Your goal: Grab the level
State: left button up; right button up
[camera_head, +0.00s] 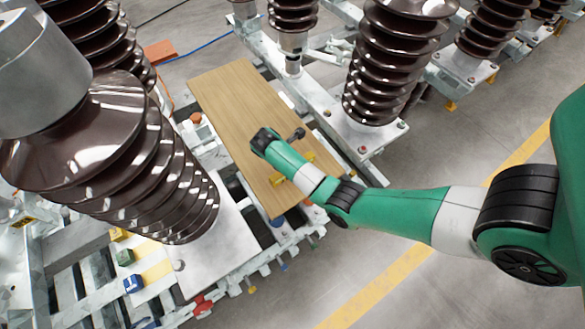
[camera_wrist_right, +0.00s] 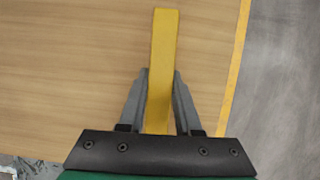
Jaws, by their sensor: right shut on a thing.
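The level is a yellow bar (camera_wrist_right: 164,40) in the right wrist view, seen from above over the wooden board (camera_wrist_right: 70,60). My right gripper (camera_wrist_right: 160,78) has one grey finger on each side of the bar and is shut on it. The near end of the bar runs down between the fingers to the gripper body. In the head view, yellow parts of the level (camera_head: 307,157) show on either side of my green right wrist, over the board (camera_head: 225,95). The right fingers are hidden there by the arm. I cannot tell whether the level touches the board. My left gripper is not in view.
Large brown ribbed insulators stand left (camera_head: 120,150) and behind right (camera_head: 385,65) of the board, on metal frames. An orange-red block (camera_head: 160,51) lies beyond it. Open grey floor with a yellow line (camera_head: 375,290) is at the right.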

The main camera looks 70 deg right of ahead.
grip_shut()
jog(key=shift+r, duration=0.1)
jog(key=shift+r, duration=0.2)
jog(key=r+p, duration=0.1)
jog(key=r, duration=0.1)
jog(key=r+p, duration=0.2)
jog(key=shift+s+a, duration=0.15)
jog(key=shift+a, duration=0.05)
jog(key=s+a+r+p, duration=0.8)
jog(key=s+a+p, duration=0.1)
jog(key=p, duration=0.4)
jog(key=shift+s+a+r, duration=0.2)
jog(key=shift+s+a, duration=0.05)
jog(key=shift+s, duration=0.05)
